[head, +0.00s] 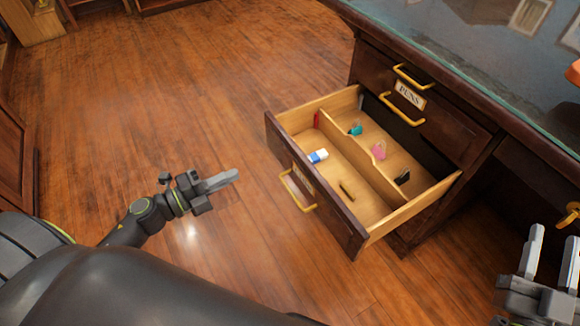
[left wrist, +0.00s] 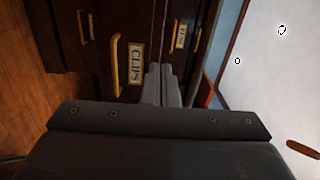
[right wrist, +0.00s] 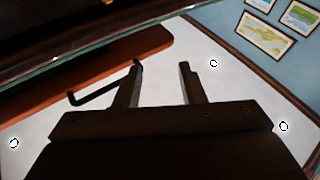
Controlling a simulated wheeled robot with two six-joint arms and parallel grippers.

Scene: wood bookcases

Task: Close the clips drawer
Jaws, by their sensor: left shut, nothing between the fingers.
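The clips drawer (head: 315,188) is pulled out of the dark wood desk in the head view. Its front carries a yellow handle (head: 297,190) and a label that is hard to read there. The CLIPS label (left wrist: 136,65) and handle (left wrist: 114,66) show clearly in the left wrist view. Inside, a divider splits the drawer, with several small items in it. My left gripper (head: 236,174) is shut and empty, in front of the drawer front and apart from it, pointing toward it. My right gripper (head: 551,246) is open and empty at the lower right of the head view.
A closed PENS drawer (head: 432,108) with a yellow handle sits above the open drawer, under the glass-topped desk (head: 470,60). The wood floor (head: 190,90) left of the drawer is clear.

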